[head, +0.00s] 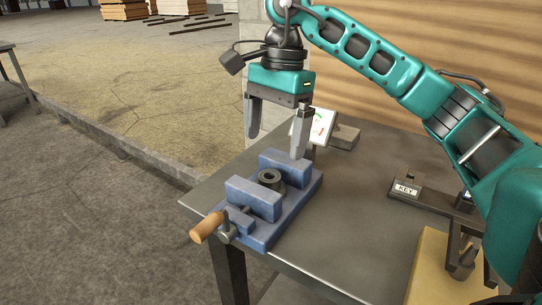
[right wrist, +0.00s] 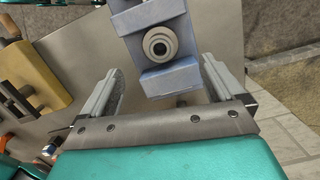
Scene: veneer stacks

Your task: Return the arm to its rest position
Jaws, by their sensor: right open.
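My right gripper (head: 277,137) hangs open and empty above the far end of a blue vise (head: 262,236) on the grey table. Its two fingers point down and are spread apart. In the right wrist view the open fingers of my right gripper (right wrist: 165,95) frame the vise (right wrist: 150,18), with nothing between them. A dark ring-shaped part (head: 270,178) sits between the vise jaws; it also shows in the right wrist view (right wrist: 160,45). My teal right arm reaches in from the right side of the head view. My left gripper is not in view.
The grey table (head: 350,180) also holds a fixture marked KEY (head: 407,188), a yellow block (head: 428,262) and a small white panel (head: 318,127). The vise's wooden handle (head: 206,228) overhangs the table's left edge. A striped wooden wall (head: 440,40) stands behind. Open floor lies left.

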